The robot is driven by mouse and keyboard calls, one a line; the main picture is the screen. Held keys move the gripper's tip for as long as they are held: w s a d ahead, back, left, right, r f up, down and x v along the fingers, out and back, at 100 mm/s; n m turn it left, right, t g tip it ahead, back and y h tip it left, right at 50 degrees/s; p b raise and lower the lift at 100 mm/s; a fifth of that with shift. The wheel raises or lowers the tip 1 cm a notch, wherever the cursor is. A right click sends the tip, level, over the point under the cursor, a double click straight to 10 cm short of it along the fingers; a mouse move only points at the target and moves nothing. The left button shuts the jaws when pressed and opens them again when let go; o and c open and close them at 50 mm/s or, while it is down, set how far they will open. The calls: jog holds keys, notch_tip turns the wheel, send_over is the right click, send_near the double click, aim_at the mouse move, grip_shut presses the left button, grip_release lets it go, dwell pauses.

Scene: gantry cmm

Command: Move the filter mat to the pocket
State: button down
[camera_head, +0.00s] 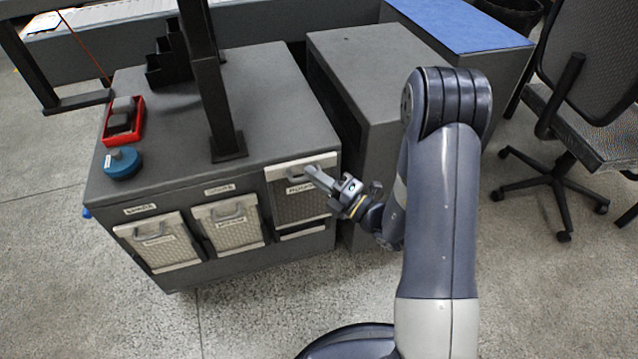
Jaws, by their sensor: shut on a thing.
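My gripper (314,176) is shut on the handle at the top of the right filter mat (290,208), a dark panel in a pale frame with a label. This mat is upright at the right end of the grey cabinet's front and sits higher than the other two mats. A pale strip (303,232), seemingly the edge of a pocket, shows below it. A middle mat (228,235) and a left mat (165,253), both pale with grey handles, sit along the same front. I cannot tell how far the held mat is from the cabinet face.
The grey cabinet (260,110) carries a dark post (212,100), a red tray (108,139) of dark blocks, a blue round object (122,164) and a black stepped holder (160,72). Another grey cabinet (375,70) stands close right. A chair (590,130) is far right. Floor in front is clear.

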jog(key=shift+w+a+f, duration=0.1)
jog(key=shift+w+a, duration=0.1)
jog(key=shift+w, duration=0.55)
jog(key=shift+w+a+f, duration=0.1)
jog(key=shift+w+a, duration=0.15)
jog(key=shift+w, duration=0.5)
jog(key=shift+w+a, duration=0.2)
jog(key=shift+w, duration=0.55)
jog(key=shift+f, duration=0.2)
jog(key=shift+f+b, duration=0.75)
jog(key=shift+f, duration=0.3)
dwell(0.7)
jog(key=shift+f, duration=0.15)
jog(key=shift+f, duration=0.5)
dwell(0.4)
